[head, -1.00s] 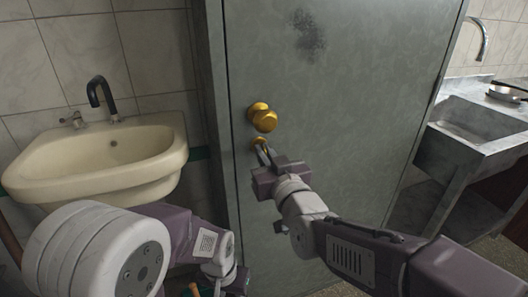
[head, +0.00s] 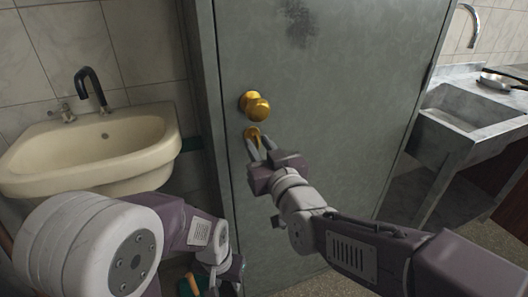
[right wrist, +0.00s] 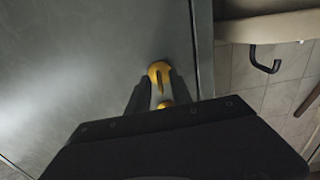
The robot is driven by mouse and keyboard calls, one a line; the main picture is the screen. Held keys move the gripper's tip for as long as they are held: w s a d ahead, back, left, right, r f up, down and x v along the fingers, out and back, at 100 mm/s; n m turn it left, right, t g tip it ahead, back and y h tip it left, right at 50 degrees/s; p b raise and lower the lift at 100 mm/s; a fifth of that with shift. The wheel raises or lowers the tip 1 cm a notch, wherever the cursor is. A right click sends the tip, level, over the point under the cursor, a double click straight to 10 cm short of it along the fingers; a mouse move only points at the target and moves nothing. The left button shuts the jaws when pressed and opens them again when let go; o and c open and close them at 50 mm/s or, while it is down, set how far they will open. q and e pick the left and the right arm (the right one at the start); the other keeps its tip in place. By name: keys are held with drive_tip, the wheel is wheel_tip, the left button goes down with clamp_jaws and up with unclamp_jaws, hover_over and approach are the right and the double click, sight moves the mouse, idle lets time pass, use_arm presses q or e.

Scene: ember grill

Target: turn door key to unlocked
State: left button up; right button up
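The grey metal door (head: 330,120) is closed in front of me. A gold knob (head: 257,108) sits near its left edge, with a small gold lock (head: 252,133) just below. My right gripper (head: 258,150) reaches up to the lock with its fingers spread apart. In the right wrist view the lock (right wrist: 159,70) shows just beyond the fingertips of the right gripper (right wrist: 160,85). A narrow piece there may be the key, but I cannot make it out clearly. My left gripper (head: 220,275) is low at the bottom edge, mostly hidden by its own arm.
A cream sink (head: 95,150) with a black tap (head: 90,90) is on the left wall. A metal basin counter (head: 465,125) with a pan (head: 500,80) stands at the right. An orange-handled item (head: 193,284) shows beside my left gripper.

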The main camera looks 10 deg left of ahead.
drive_tip(key=p+v, duration=0.1)
drive_tip(key=v, duration=0.6)
drive_tip(key=shift+s, duration=0.2)
drive_tip(key=shift+d, duration=0.1)
